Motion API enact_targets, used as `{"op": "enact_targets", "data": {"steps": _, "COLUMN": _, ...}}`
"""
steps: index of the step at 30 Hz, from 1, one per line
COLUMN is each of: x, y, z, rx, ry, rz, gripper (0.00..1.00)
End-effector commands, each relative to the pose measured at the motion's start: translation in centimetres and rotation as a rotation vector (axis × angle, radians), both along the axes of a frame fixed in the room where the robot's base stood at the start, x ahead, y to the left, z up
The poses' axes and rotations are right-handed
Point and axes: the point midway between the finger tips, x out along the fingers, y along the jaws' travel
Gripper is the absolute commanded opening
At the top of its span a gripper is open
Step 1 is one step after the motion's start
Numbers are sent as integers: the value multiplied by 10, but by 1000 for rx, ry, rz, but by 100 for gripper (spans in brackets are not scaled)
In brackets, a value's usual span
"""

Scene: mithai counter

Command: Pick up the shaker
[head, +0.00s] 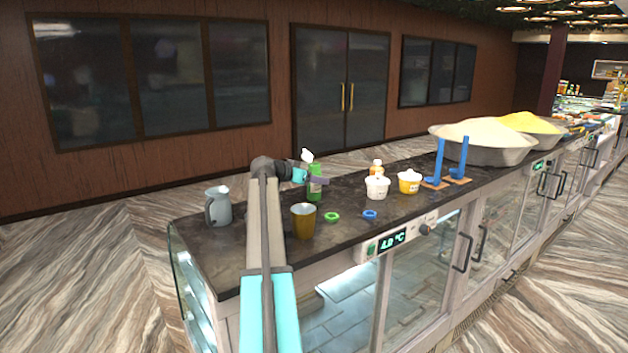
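My gripper (322,180) is at the end of my arm, above the counter and beside a green bottle with a white top (314,190). From this side I cannot tell whether its fingers touch the bottle or are open or shut. The shaker cannot be identified for certain. The likeliest is a small container with an orange and white body (377,167), standing behind a white tub, which hides its lower part. It is to the right of my gripper and apart from it.
The dark countertop (350,230) also bears a grey jug (218,207), a brass-coloured cup (303,221), a green ring (332,216), a blue ring (370,214), a white tub (377,188), a yellow tub (409,183), blue upright tools (438,165) and large heaped bowls (485,143).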

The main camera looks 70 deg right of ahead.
Motion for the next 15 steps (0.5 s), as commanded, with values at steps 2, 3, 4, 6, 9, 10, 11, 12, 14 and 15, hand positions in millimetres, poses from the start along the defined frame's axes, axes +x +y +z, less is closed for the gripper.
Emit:
{"op": "enact_targets", "data": {"steps": 2, "x": -1, "y": -6, "z": -1, "rx": 0, "ry": 0, "rz": 0, "gripper": 62}}
{"op": "enact_targets", "data": {"steps": 3, "x": -2, "y": -7, "z": -2, "rx": 0, "ry": 0, "rz": 0, "gripper": 62}}
{"op": "enact_targets", "data": {"steps": 4, "x": -2, "y": -8, "z": -2, "rx": 0, "ry": 0, "rz": 1, "gripper": 62}}
{"op": "enact_targets", "data": {"steps": 6, "x": -2, "y": -9, "z": -3, "rx": 0, "ry": 0, "rz": 1, "gripper": 62}}
{"op": "enact_targets", "data": {"steps": 9, "x": -2, "y": -8, "z": -4, "rx": 0, "ry": 0, "rz": 1, "gripper": 62}}
{"op": "enact_targets", "data": {"steps": 10, "x": -2, "y": -9, "z": -4, "rx": 0, "ry": 0, "rz": 1, "gripper": 62}}
{"op": "enact_targets", "data": {"steps": 11, "x": -2, "y": -8, "z": -4, "rx": 0, "ry": 0, "rz": 1, "gripper": 62}}
{"op": "enact_targets", "data": {"steps": 12, "x": -2, "y": -8, "z": -4, "rx": 0, "ry": 0, "rz": 1, "gripper": 62}}
{"op": "enact_targets", "data": {"steps": 14, "x": -2, "y": -8, "z": -4, "rx": 0, "ry": 0, "rz": 1, "gripper": 62}}
{"op": "enact_targets", "data": {"steps": 15, "x": -2, "y": -8, "z": -4, "rx": 0, "ry": -1, "rz": 2, "gripper": 62}}
